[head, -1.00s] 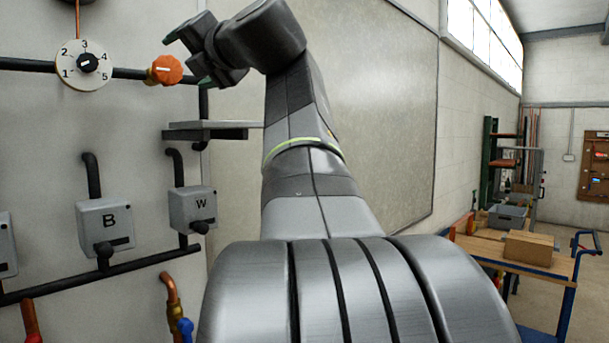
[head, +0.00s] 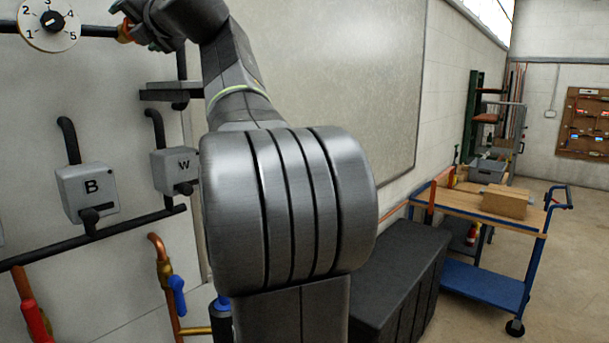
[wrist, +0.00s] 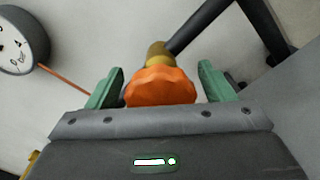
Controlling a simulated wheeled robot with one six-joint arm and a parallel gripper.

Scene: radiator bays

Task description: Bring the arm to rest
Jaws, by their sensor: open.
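My gripper (wrist: 160,88) is open, with its two green fingers apart on either side of an orange knob (wrist: 161,87) in the wrist view. The knob sits on a brass fitting on a dark wall pipe, and I cannot tell whether a finger touches it. In the head view my gripper (head: 135,22) is at the top left, in front of the knob (head: 124,32), which is mostly hidden. My arm reaches up and to the left from the middle of the picture.
A numbered dial (head: 50,22) is left of the knob. A black chest (head: 400,270) and a blue trolley (head: 485,283) stand right. Floor at the far right is clear.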

